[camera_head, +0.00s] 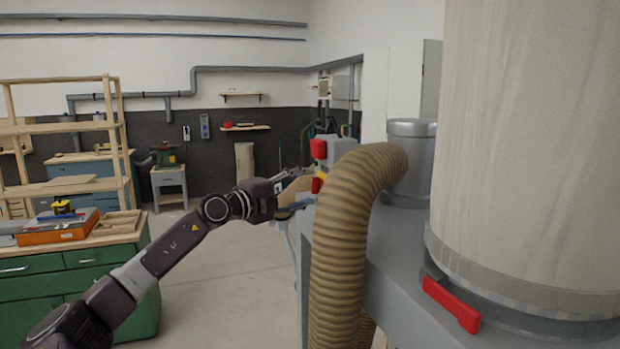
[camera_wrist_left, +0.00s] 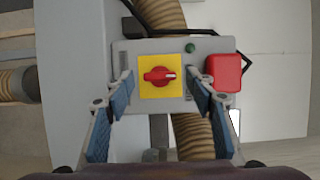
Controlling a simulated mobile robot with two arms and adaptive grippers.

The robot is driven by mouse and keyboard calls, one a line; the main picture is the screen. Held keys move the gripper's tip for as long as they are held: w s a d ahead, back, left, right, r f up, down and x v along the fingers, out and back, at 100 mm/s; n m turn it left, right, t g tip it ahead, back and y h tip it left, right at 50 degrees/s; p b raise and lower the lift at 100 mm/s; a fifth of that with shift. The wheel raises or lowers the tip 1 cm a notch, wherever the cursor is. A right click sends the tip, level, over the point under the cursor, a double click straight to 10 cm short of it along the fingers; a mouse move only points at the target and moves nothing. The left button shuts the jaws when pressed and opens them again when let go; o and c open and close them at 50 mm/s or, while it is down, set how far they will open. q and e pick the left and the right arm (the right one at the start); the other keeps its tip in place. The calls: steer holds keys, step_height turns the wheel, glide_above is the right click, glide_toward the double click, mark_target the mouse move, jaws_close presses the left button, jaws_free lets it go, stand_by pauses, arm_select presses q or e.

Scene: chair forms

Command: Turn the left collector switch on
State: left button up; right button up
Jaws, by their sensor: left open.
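The collector switch is a red rotary knob (camera_wrist_left: 159,76) on a yellow plate (camera_wrist_left: 150,91), set on a grey box (camera_wrist_left: 128,57). In the left wrist view the knob's handle lies roughly level across the plate. My left gripper (camera_wrist_left: 159,92) is open, with its blue-padded fingers to either side of the plate and nothing between them held. In the head view my left gripper (camera_head: 290,195) is at the switch box (camera_head: 341,152), where the knob is mostly hidden. My right gripper does not show.
A red box-shaped part (camera_wrist_left: 224,72) and a green button (camera_wrist_left: 189,47) sit beside the knob. A ribbed brown hose (camera_head: 345,230) and a large pale filter bag (camera_head: 530,150) stand at right. A green workbench (camera_head: 80,262) is at left, with open floor between.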

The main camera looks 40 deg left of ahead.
arm_select(q)
steer(key=shift+w+d+p, duration=0.2)
steer(key=shift+w+p, duration=0.25)
steer(key=shift+w, duration=0.55)
steer(key=shift+f, duration=0.1)
steer(key=c, duration=1.2)
